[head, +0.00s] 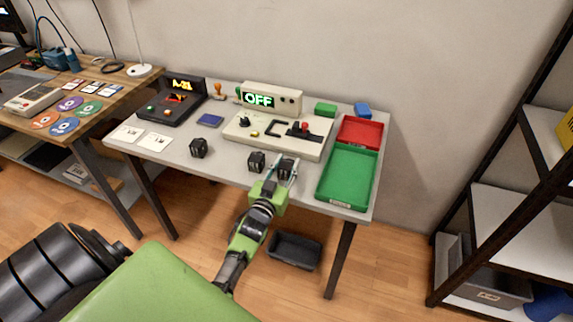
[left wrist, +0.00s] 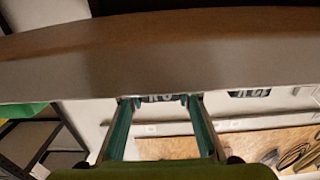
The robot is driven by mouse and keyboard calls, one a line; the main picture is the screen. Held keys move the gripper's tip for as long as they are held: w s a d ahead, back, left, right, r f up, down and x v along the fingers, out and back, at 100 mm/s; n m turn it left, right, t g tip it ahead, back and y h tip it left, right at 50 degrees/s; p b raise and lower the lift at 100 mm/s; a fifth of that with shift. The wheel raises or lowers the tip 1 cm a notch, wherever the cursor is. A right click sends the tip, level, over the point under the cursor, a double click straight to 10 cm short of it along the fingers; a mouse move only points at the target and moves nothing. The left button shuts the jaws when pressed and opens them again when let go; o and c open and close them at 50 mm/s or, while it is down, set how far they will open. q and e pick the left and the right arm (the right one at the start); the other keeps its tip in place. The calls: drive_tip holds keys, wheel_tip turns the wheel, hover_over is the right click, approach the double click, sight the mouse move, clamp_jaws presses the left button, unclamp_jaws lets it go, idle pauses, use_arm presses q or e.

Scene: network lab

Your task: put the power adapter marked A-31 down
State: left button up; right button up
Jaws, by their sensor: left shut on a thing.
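My left gripper (head: 281,172) is shut on a black power adapter (head: 287,169) at the front edge of the grey table (head: 225,166), left of the green tray. In the left wrist view, the fingertips (left wrist: 158,100) close on the two sides of this adapter (left wrist: 160,98). Its pale marking is too small and cut off to read. I cannot tell whether the adapter touches the tabletop. A second black adapter (head: 256,161) stands just left of it, and a third (head: 198,147) is farther left. My right gripper is not in view.
A green tray (head: 347,175) and a red tray (head: 360,131) lie on the table's right. A beige panel (head: 280,140) with an OFF display (head: 259,100) is behind the gripper. A black console (head: 172,106) has an orange display. A dark bin (head: 295,250) is on the floor.

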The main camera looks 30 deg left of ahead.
use_arm(q)
drive_tip(key=o, duration=1.2)
